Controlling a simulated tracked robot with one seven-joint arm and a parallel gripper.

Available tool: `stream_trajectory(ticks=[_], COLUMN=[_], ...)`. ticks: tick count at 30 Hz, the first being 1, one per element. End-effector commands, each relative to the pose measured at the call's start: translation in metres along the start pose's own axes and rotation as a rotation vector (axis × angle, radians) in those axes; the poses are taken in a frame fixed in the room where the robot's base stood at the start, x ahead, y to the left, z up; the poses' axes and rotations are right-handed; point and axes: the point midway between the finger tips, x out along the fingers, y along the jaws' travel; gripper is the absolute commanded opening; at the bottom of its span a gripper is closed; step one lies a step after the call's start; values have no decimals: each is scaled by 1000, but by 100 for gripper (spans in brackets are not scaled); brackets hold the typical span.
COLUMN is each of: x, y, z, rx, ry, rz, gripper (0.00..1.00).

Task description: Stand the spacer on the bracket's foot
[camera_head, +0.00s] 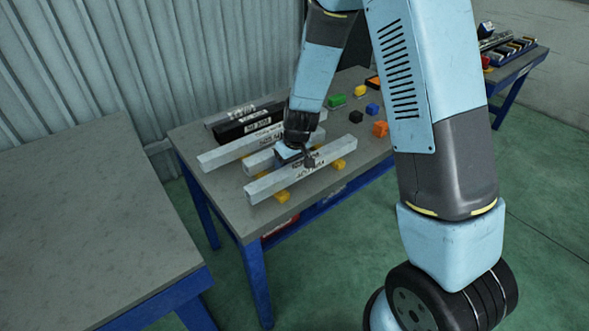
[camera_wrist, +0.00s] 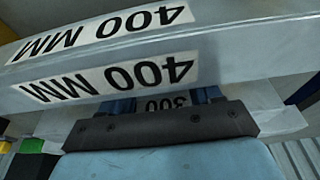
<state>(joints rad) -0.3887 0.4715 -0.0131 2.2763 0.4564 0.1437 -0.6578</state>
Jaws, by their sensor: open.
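My gripper (camera_head: 308,156) is low over the table beside a long pale grey bar marked 400 MM (camera_head: 270,186). In the wrist view the same bar (camera_wrist: 230,66) crosses the picture in front of my open gripper (camera_wrist: 164,100), whose fingertips are partly hidden behind it. A second grey bar with a 300 label (camera_wrist: 285,118) lies beyond, largely hidden by the 400 bar and the gripper. The 400 bar rests on yellow blocks (camera_head: 283,196). I cannot tell which part is the spacer, or make out the bracket's foot.
Another grey bar (camera_head: 232,152) and a black bar (camera_head: 240,126) lie at the back left of the table (camera_head: 225,212). Green (camera_head: 337,101), blue (camera_head: 373,109) and orange (camera_head: 380,129) blocks stand at the right. A bare table (camera_head: 90,220) is at the left.

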Motion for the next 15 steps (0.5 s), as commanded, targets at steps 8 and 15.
stream_trajectory(ticks=[8, 15], x=[0, 0], y=[0, 0], z=[0, 0], rx=[-1, -1], ry=[1, 1], rz=[0, 0], gripper=[58, 35])
